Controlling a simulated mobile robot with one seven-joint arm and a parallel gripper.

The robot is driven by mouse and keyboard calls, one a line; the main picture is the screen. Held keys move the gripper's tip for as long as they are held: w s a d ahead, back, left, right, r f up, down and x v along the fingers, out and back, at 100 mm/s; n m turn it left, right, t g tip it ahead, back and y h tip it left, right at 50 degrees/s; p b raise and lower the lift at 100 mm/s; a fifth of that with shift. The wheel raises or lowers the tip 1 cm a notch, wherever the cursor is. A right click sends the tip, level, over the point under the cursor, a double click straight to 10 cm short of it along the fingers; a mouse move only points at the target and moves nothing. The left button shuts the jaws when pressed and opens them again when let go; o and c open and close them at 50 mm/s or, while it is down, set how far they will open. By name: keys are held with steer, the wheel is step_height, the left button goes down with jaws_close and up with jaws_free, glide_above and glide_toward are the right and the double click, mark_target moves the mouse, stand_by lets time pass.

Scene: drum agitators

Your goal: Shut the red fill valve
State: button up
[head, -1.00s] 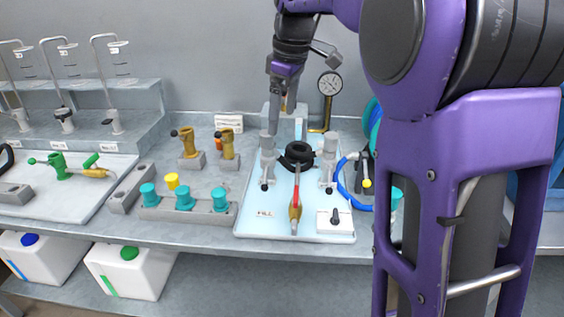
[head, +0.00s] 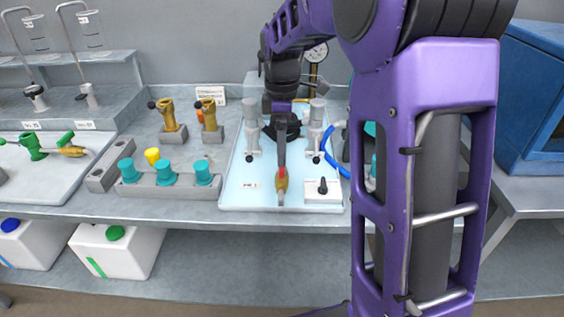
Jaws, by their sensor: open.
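The red fill valve (head: 281,188) has a brass body and sits at the front of the pale blue tray (head: 235,197), right of a small label. Only the lower end of its red lever (head: 282,174) shows. My gripper (head: 282,160) reaches down from above, over the tray, and is open. I see it nearly edge-on, so its fingers overlap in one dark strip that hides most of the lever. I cannot tell whether the fingers touch the lever or are on both sides of it.
Grey upright fittings (head: 253,140) flank my gripper closely, with another (head: 316,140) on the right. A white box with a black knob (head: 322,188) stands right of the valve. A blue hose (head: 335,160) curves nearby. Teal caps (head: 165,178) sit on a block to the left.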

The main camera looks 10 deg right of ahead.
steer(key=shift+f+b, duration=0.3)
steer(key=shift+f, duration=1.95)
steer(key=shift+c, duration=0.2)
steer(key=c, duration=1)
